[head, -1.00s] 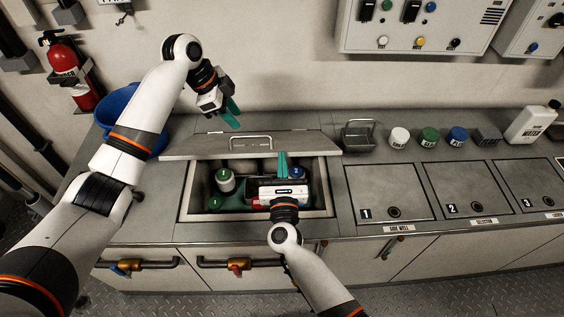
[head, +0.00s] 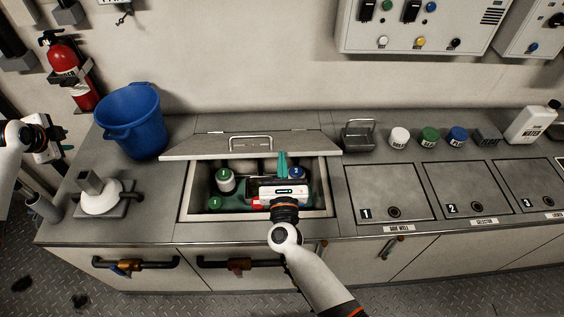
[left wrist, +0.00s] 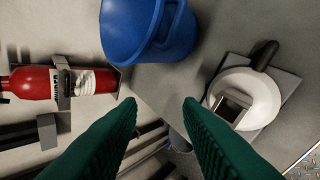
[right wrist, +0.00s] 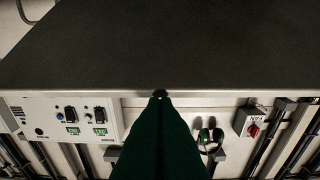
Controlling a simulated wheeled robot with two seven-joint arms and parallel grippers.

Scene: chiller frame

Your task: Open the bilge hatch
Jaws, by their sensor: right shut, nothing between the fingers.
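The hatch lid (head: 200,149), a grey plate with a bar handle (head: 250,143), stands tilted up at the back of an open well (head: 188,207) in the counter. My right gripper (head: 283,161) is shut and empty, upright over the well, with its fingertips at or near the lid's front edge. In the right wrist view its closed fingers (right wrist: 160,95) meet the edge of a dark flat surface, apparently the lid; whether they touch is unclear. My left gripper (head: 65,149) is far left, away from the lid; its fingers (left wrist: 162,102) are apart and empty.
The well holds several containers, including a green-capped jar (head: 225,180). A blue bucket (head: 134,120) and a white round-based item (head: 101,198) stand left of it. A fire extinguisher (head: 70,70) hangs left.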

